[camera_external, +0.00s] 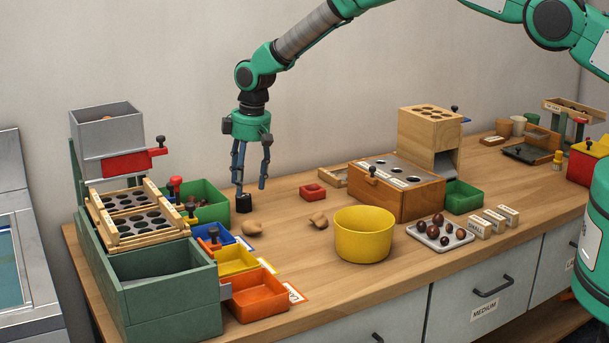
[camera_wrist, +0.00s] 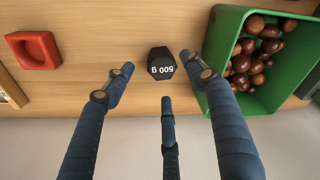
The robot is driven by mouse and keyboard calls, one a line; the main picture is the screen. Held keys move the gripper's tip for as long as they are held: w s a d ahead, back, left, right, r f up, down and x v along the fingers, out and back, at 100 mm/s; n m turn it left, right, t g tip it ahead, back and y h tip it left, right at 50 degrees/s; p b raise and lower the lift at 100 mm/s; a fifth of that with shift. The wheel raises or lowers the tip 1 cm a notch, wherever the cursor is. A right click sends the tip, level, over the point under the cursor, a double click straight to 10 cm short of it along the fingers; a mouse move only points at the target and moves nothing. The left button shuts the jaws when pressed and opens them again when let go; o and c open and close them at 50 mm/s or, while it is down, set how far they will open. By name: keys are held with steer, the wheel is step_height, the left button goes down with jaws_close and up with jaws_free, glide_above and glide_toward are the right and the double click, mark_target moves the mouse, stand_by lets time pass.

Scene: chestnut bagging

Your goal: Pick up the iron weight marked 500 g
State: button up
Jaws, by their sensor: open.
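The iron weight (camera_wrist: 161,62) is a small black block with a white "500 g" mark, standing on the wooden worktop. In the external view the weight (camera_external: 244,203) sits just below my fingertips, left of the middle. My gripper (camera_external: 250,185) points down above it, open and empty. In the wrist view my gripper's (camera_wrist: 157,80) three blue fingers are spread, two to the sides and one nearer the bottom middle. The weight shows between the two side fingertips, and I see no finger touching it.
A green bin (camera_wrist: 250,100) of chestnuts is close beside the right finger in the wrist view. A red square dish (camera_wrist: 34,50) lies to the left. A green sorter (camera_external: 165,283) stands at the left.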

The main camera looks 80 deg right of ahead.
mark_target(243, 197)
steer(key=shift+w+a+f, duration=0.1)
steer(key=shift+w+f, duration=0.1)
steer(key=shift+f, duration=1.1)
steer(key=shift+w+a+f, duration=0.1)
steer(key=shift+w+f, duration=0.05)
steer(key=shift+f, duration=1.15)
steer(key=shift+r, duration=0.1)
jaws_close()
